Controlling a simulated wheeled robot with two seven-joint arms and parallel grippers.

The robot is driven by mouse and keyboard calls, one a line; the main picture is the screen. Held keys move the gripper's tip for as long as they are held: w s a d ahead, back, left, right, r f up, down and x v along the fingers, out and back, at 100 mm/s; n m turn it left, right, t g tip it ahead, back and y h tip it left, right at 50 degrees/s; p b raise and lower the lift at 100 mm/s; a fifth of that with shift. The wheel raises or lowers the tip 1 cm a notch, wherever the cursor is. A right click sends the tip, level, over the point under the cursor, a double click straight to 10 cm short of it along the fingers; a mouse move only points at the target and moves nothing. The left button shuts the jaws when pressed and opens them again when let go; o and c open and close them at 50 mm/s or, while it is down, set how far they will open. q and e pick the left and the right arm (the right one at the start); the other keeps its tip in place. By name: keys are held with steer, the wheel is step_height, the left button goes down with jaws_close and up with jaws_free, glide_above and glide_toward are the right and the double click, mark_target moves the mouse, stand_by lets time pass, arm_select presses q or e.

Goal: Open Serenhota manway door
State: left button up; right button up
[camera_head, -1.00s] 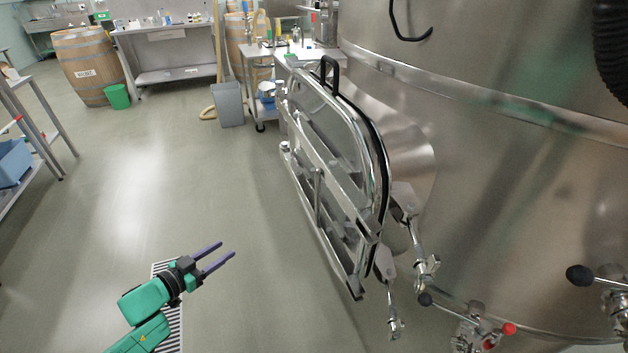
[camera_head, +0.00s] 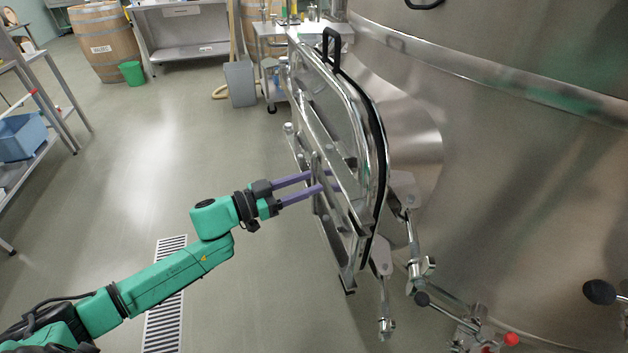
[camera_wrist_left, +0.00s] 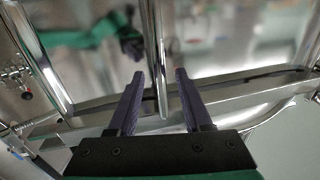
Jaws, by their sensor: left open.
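The manway door (camera_head: 340,110) is a shiny steel oval panel with a dark gasket on its rim and a black handle (camera_head: 331,45) on top. It stands at the vat's conical neck (camera_head: 412,135); I cannot tell how wide the gap is. Steel rails cross its outer face, with a thin upright bar among them. My left gripper (camera_head: 326,181) is open, its purple fingers at this face. In the left wrist view the upright bar (camera_wrist_left: 157,50) runs between the two open fingers (camera_wrist_left: 160,85), with no clear contact. My right gripper is out of view.
The large steel vat (camera_head: 510,170) fills the right side. Swing clamps (camera_head: 414,265) hang loose below the door. A floor drain (camera_head: 165,300) lies under my left arm. Open floor lies left of the door. A grey bin (camera_head: 240,84) and a trolley stand behind.

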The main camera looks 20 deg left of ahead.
arm_select(q)
steer(key=shift+x, duration=1.25)
jaws_close()
steer(key=shift+a, duration=0.1)
stand_by(0.3)
